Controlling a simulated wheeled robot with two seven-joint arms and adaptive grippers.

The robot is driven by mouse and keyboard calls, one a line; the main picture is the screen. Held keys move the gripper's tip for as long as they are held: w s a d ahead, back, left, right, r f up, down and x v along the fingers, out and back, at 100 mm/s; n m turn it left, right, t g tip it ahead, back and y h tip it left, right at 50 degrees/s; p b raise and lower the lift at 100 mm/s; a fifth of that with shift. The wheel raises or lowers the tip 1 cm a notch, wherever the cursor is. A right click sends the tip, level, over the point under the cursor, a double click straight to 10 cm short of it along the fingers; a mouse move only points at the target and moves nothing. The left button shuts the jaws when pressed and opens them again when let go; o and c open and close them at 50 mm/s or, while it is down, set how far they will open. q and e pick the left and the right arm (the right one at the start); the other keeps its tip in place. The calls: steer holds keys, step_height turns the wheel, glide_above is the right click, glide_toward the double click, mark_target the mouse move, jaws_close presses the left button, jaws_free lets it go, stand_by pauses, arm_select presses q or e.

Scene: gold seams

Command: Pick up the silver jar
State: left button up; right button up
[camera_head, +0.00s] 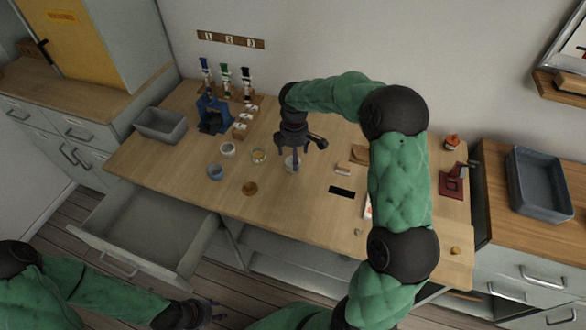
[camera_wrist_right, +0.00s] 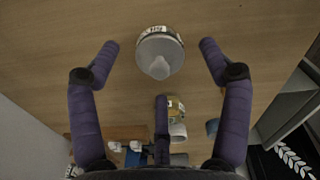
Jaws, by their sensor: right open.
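The silver jar (camera_wrist_right: 160,55) is a round open jar with a pale label and a grey cone-shaped heap inside. In the right wrist view it lies between my right gripper's fingers (camera_wrist_right: 158,45), with a gap on both sides. In the head view the jar (camera_head: 291,165) stands on the worktable, partly covered by my right gripper (camera_head: 293,151), which hangs above it, open and empty. My left gripper (camera_head: 205,311) is low at the bottom of the head view, away from the table; its finger gap is unclear.
A gold-filled jar (camera_head: 260,156), a white jar (camera_head: 228,150) and a blue cup (camera_head: 216,173) stand left of the silver jar. A blue device (camera_head: 212,114) and bottle rack are farther back. A black plate (camera_head: 342,192) lies right. An open drawer (camera_head: 145,225) juts out front left.

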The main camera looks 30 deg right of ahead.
steer(key=f+b, duration=0.1)
steer(key=f, duration=0.1)
steer(key=f+b, duration=0.1)
steer(key=f, duration=0.1)
steer(key=shift+w+a+f, duration=0.15)
steer(key=shift+w+f, duration=0.05)
steer(key=shift+f, duration=0.15)
steer(key=shift+r, duration=0.1)
steer(key=c, duration=1.5)
steer(key=shift+r, duration=0.1)
